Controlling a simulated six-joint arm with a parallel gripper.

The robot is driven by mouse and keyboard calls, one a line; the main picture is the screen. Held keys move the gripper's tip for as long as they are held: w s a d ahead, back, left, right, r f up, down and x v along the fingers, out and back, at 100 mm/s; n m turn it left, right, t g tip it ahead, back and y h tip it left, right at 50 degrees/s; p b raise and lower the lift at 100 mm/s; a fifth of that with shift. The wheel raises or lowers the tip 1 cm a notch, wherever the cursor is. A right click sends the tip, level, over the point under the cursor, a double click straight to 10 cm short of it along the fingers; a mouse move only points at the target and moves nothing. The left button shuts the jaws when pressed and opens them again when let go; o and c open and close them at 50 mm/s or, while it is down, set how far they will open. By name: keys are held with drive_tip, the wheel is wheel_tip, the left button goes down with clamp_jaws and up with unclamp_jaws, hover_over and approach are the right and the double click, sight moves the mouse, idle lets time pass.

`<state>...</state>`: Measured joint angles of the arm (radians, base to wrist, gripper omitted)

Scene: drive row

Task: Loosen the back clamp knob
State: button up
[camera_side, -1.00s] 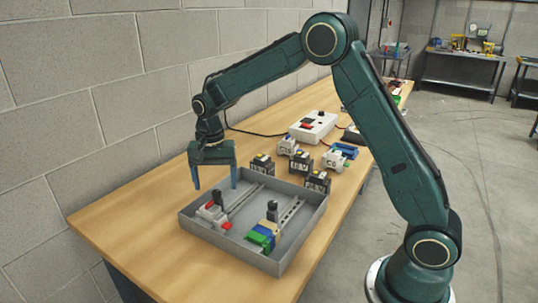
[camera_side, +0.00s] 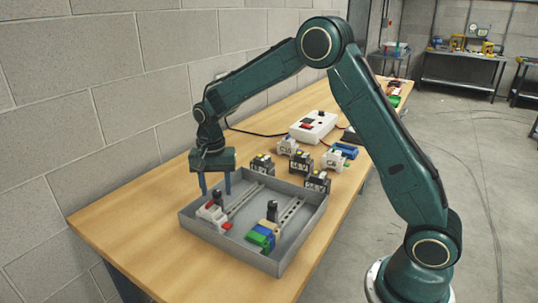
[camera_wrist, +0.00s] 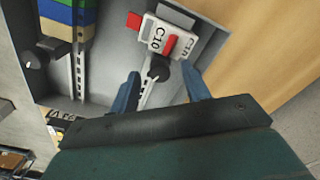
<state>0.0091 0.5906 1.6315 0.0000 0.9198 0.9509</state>
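The back clamp knob (camera_side: 217,193) is black and stands at the near end of the back slotted rail, beside white modules with red parts (camera_side: 208,212). My gripper (camera_side: 215,188) points down over that rail, its two blue fingers apart. In the wrist view, the knob (camera_wrist: 160,69) appears between the fingertips (camera_wrist: 160,72), with visible space on both sides. It is not gripped. How far the tips are above it is hard to tell. The other black knob (camera_side: 271,207) stands on the front rail by blue, green and tan modules (camera_side: 262,236).
The grey tray (camera_side: 290,258) has raised walls around both rails. Several labelled modules (camera_side: 298,163) stand just behind it, with a white box (camera_side: 313,127) and cables farther back. A block wall (camera_side: 90,100) runs along the left. The wooden table (camera_side: 135,235) is bare at left.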

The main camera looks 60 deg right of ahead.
drive_tip(key=c, duration=0.7)
drive_tip(key=shift+n, duration=0.3)
drive_tip(key=n, duration=1.2)
drive_tip(key=shift+n, duration=0.4)
drive_tip(key=n, duration=0.5)
drive_tip(key=shift+n, duration=0.4)
drive_tip(key=o, duration=1.4)
drive_tip(key=shift+o, duration=0.2)
drive_tip(key=shift+r, duration=0.2)
